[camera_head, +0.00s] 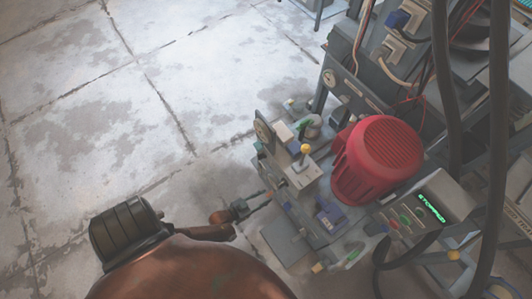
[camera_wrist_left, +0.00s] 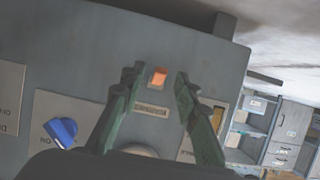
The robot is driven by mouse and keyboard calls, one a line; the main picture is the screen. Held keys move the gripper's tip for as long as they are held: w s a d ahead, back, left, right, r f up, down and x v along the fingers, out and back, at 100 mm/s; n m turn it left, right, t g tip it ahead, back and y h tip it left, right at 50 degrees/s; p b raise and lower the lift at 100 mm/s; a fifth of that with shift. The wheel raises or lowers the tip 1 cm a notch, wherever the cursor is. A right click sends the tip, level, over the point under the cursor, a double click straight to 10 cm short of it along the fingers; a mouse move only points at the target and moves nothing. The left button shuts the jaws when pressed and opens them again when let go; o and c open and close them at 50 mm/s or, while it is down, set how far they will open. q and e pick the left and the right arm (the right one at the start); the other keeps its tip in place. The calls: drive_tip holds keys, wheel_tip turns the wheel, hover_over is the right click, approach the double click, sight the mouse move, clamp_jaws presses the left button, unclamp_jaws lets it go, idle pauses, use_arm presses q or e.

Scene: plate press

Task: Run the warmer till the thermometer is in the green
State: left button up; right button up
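In the left wrist view a small orange, lit-looking switch (camera_wrist_left: 158,77) sits on a grey panel (camera_wrist_left: 90,55) above a label too blurred to read for sure. My left gripper (camera_wrist_left: 156,80) is open, its two dark green fingers on either side of the switch, with nothing between them. I cannot tell if it touches the panel. In the head view my left gripper (camera_head: 262,201) points at the near side of the grey machine (camera_head: 282,242). My right gripper is out of view.
A blue knob (camera_wrist_left: 60,132) is left of the fingers. A red motor housing (camera_head: 377,160), a yellow-topped lever (camera_head: 305,149) and a control box with a green "STOPPED" display (camera_head: 431,207) stand on the machine. Black cables hang at the right. The concrete floor (camera_head: 130,120) is clear.

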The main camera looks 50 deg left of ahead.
use_arm(q)
drive_tip(key=shift+w, duration=0.1)
drive_tip(key=shift+c, duration=0.6)
clamp_jaws()
